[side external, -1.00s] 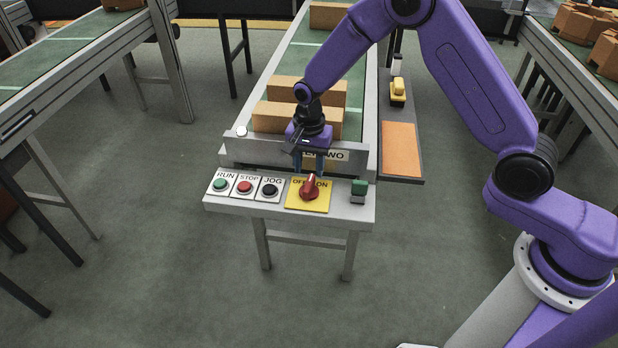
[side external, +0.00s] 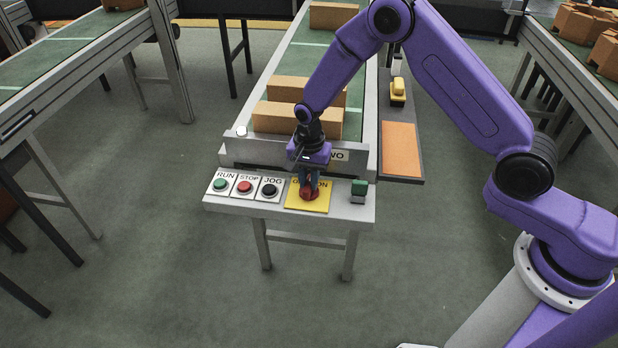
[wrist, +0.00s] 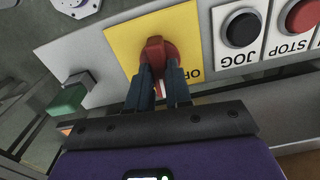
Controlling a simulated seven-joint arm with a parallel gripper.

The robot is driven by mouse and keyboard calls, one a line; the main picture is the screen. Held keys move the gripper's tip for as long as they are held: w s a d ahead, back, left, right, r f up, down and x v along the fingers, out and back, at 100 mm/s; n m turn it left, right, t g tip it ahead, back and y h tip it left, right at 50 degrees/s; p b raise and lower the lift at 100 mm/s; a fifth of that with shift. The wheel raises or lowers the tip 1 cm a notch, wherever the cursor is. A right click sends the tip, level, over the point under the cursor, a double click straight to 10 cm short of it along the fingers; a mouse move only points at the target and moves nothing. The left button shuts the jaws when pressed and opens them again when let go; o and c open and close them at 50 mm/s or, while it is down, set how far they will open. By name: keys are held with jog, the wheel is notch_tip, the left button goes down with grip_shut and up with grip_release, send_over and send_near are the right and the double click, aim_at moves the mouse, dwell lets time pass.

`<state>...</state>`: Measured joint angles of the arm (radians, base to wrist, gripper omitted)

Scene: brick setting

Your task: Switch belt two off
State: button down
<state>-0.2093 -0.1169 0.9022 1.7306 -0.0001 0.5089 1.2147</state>
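The red rotary knob (side external: 309,194) is on a yellow plate (side external: 318,207) marked OFF and ON, on the front panel of the belt labelled as ending in "WO". My gripper (side external: 311,180) points down over the knob and hides part of the label. In the wrist view, the dark fingers of my gripper (wrist: 160,68) are close together, one on each side of the red knob's ridge (wrist: 155,47), and appear shut on it. The OFF lettering shows to the right there; ON is hidden. Which mark the knob points at is hard to tell.
Green RUN (side external: 221,184), red STOP (side external: 245,187) and black JOG (side external: 269,190) buttons sit left of the plate. A green switch (side external: 359,187) stands to its right. Cardboard boxes (side external: 290,120) lie on the belt behind. Other conveyors flank it.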

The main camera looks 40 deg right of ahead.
aim_at(309, 182)
jog(key=shift+n, duration=0.3)
jog(key=n, duration=0.9)
jog(key=shift+n, duration=0.3)
dwell(0.5)
jog(key=c, duration=1)
grip_release()
jog(key=shift+c, duration=0.2)
notch_tip(309, 182, up, 18)
jog(key=shift+f, duration=0.25)
